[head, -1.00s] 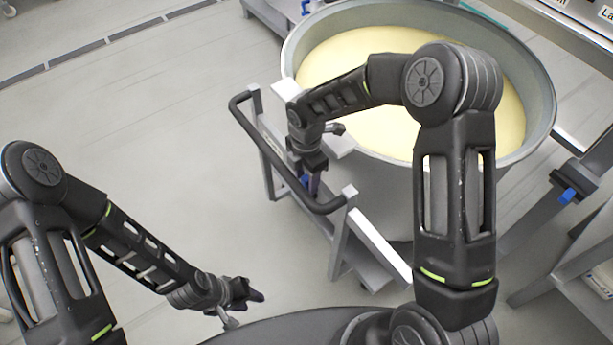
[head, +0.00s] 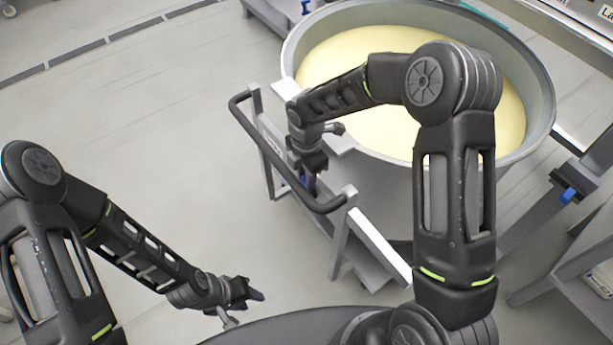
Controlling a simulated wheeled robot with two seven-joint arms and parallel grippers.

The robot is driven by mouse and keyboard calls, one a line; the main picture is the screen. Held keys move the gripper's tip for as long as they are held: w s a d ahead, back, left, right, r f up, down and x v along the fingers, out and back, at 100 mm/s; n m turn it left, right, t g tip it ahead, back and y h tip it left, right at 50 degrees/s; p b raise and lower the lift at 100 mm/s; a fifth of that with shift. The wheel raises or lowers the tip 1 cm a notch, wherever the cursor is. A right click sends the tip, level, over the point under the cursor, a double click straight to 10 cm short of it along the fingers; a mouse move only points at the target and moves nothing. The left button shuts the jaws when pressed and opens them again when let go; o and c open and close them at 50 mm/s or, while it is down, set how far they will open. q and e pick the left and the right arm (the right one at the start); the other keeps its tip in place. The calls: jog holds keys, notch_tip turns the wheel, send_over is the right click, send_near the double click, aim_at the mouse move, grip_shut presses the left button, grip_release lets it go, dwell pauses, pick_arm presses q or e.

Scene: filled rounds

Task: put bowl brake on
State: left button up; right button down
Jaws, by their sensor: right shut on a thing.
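A large grey metal bowl (head: 545,80) full of pale yellow dough or batter stands on a wheeled frame at the upper right. The frame has a black push handle (head: 262,146) on grey posts. My left gripper (head: 256,295) is at the lower left, away from the bowl and empty. Its finger gap is too small to judge.
A metal machine with labels (head: 590,30) is at the top right. A grey stand (head: 585,270) is at the lower right. The floor (head: 150,120) at the left is clear.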

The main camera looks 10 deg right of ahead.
dwell(0.9)
jog(key=s+t+b, duration=0.1)
jog(key=b, duration=0.1)
jog(key=s+t+y+b, duration=0.1)
jog(key=b, duration=0.1)
jog(key=shift+d+f+t+b, duration=0.1)
jog(key=shift+d+t+b, duration=0.2)
jog(key=shift+d, duration=0.05)
jog(key=c, duration=1.2)
grip_release()
jog(key=shift+c, duration=0.2)
jog(key=v, duration=0.7)
jog(key=shift+r+p, duration=0.35)
jog(key=shift+p, duration=0.1)
